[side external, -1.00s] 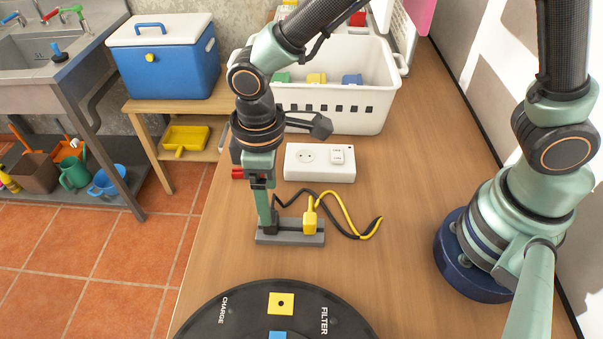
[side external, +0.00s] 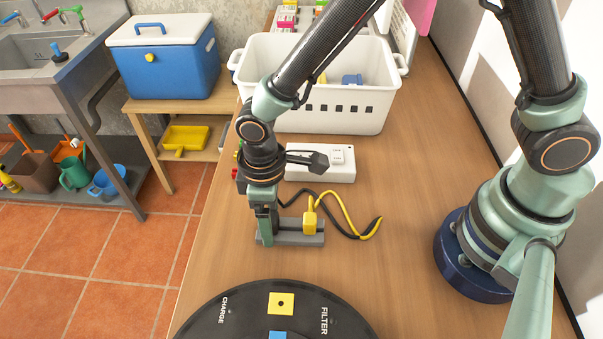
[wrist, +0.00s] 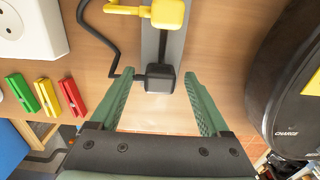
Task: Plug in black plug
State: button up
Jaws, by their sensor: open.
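The black plug (wrist: 160,78) sits at the near end of a grey holder (wrist: 150,47), with its black cord running off to the left in the wrist view. The yellow plug (wrist: 168,13) stands farther along the same holder (side external: 313,238). My gripper (wrist: 160,84) is open, with one finger on each side of the black plug and visible gaps between. In the side view my gripper (side external: 266,232) is low at the holder's left end and mostly hides the black plug. The white socket box (side external: 342,167) lies behind it, its round outlet covered by my arm; it also shows in the wrist view (wrist: 45,25).
A black round device (side external: 240,315) marked CHARGE and FILTER lies at the front. A white basket (side external: 320,117) stands at the back. Green (wrist: 18,90), yellow (wrist: 48,98) and red (wrist: 72,97) pegs lie near the table edge.

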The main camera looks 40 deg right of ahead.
grip_shut()
dwell(0.4)
notch_tip(320, 180, up, 20)
dwell(0.5)
jog(key=w+d+f, duration=0.4)
jog(key=d+f, duration=0.1)
jog(key=d, duration=0.3)
jog(key=w+d+f, duration=0.4)
jog(key=d+f, duration=0.2)
jog(key=d, duration=0.2)
jog(key=shift+w, duration=0.1)
